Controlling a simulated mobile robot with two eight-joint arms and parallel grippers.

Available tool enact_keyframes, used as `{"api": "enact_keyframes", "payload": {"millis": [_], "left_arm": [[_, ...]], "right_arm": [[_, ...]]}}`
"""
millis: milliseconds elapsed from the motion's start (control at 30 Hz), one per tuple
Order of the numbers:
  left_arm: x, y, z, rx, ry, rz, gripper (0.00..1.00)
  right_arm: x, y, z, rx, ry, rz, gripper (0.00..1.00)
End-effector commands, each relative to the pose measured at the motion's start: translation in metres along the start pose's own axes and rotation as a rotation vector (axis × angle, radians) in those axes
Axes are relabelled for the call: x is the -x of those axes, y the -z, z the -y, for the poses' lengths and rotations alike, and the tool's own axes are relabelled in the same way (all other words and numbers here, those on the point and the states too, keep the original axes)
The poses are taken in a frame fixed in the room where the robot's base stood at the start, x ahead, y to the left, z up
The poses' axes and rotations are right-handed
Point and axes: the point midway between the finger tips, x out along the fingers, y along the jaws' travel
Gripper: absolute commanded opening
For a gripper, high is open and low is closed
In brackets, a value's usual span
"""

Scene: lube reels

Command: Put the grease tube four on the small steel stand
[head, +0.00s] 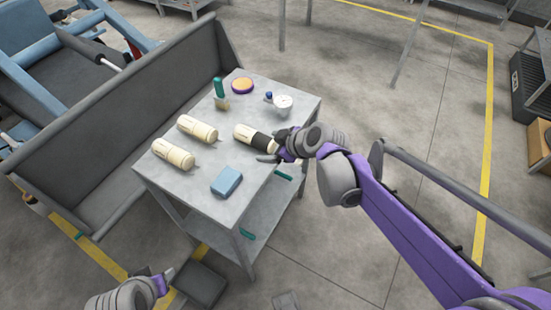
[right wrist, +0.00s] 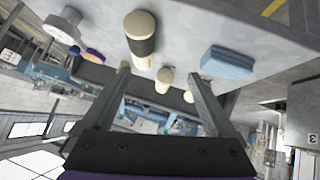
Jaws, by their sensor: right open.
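Several cream grease tubes lie on a grey steel table (head: 206,166). One, a tube with a dark band (head: 244,132), lies nearest my right gripper (head: 268,147); two more tubes (head: 197,128) (head: 173,154) lie to its left. I cannot tell which is tube four, and no separate small steel stand is clear. In the right wrist view the banded tube (right wrist: 140,30) lies just beyond the open fingers (right wrist: 157,74), with another tube (right wrist: 164,80) behind; contact is unclear. My left gripper (head: 160,283) is at the bottom left, away from the table, its fingers mostly hidden.
A green bottle (head: 219,88), a purple and orange disc (head: 242,86) and a white round piece (head: 284,101) stand at the back. A grey bench-like wall (head: 150,95) borders the left.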

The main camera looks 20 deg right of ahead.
Motion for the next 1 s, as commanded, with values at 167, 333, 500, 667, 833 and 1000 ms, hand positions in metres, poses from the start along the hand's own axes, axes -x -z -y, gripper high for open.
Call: {"api": "enact_keyframes", "payload": {"millis": [167, 333, 500, 667, 833, 1000], "left_arm": [[0.0, 0.0, 0.0, 0.0, 0.0, 0.0, 0.5], [0.0, 0.0, 0.0, 0.0, 0.0, 0.0, 0.5], [0.0, 0.0, 0.0, 0.0, 0.0, 0.0, 0.5], [0.0, 0.0, 0.0, 0.0, 0.0, 0.0, 0.5], [0.0, 0.0, 0.0, 0.0, 0.0, 0.0, 0.5], [0.0, 0.0, 0.0, 0.0, 0.0, 0.0, 0.5]], "right_arm": [[0.03, -0.03, 0.056, -0.18, 0.022, 0.122, 0.92], [0.066, -0.082, 0.11, -0.424, -0.035, 0.283, 0.92], [0.088, -0.123, 0.136, -0.598, -0.132, 0.374, 0.92], [0.095, -0.138, 0.142, -0.662, -0.177, 0.399, 0.92], [0.095, -0.138, 0.142, -0.668, -0.18, 0.399, 0.92], [0.095, -0.138, 0.141, -0.668, -0.18, 0.399, 0.92]]}}
